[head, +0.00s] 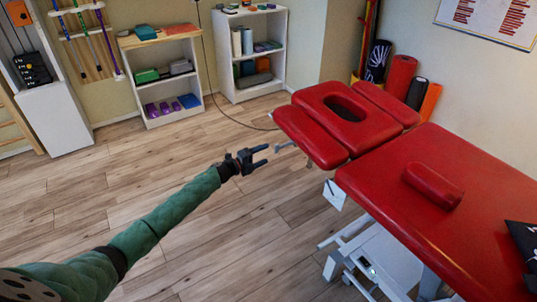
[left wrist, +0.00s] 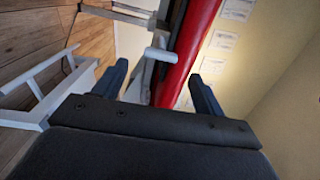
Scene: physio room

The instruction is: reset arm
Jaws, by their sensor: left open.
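My left arm reaches in from the lower left of the head view in a green sleeve. Its gripper (head: 262,160) is held out over the wooden floor, to the left of the red treatment table (head: 425,215). The left gripper also shows in the left wrist view (left wrist: 160,95), with its two dark fingers apart and nothing held between them. Beyond the fingers are the table's red edge (left wrist: 192,45) and pale metal parts of its frame. My right gripper is not in view.
A red bolster (head: 433,185) lies on the table, and a dark item (head: 524,240) is at its right edge. White shelves (head: 165,80) with small equipment stand at the back wall. Rolled mats (head: 400,76) stand in the corner. The floor (head: 180,180) around my arm is clear.

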